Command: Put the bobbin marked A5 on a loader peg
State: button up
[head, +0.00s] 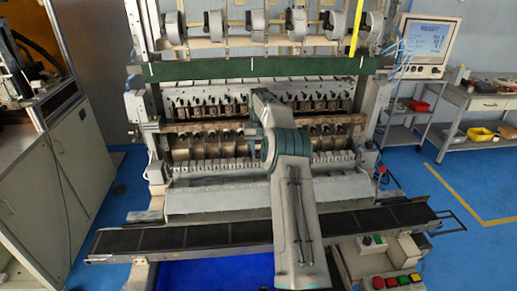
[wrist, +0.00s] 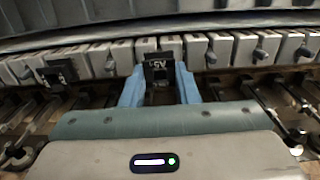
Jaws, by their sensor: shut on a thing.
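In the wrist view, my gripper (wrist: 160,78) has its two blue fingers shut on a black bobbin (wrist: 158,66). The bobbin's light marking appears upside down and looks like A5. It is held at a row of pale grey blocks (wrist: 228,50), several with a short grey peg (wrist: 260,54) on the front. I cannot tell whether the bobbin is on a peg or just in front of one. In the head view, my arm reaches into the winder (head: 210,170) and hides the gripper and bobbin.
Another black marked piece (wrist: 60,72) sits on the row to the left in the wrist view. A dark conveyor (head: 190,236) runs along the winder's front. A green beam (head: 215,70) crosses above. A screen (head: 426,42) and side bench (head: 480,100) stand right, a cabinet (head: 85,150) left.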

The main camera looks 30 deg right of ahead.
jog(key=shift+f, duration=0.3)
jog(key=o, duration=1)
jog(key=shift+r, duration=0.15)
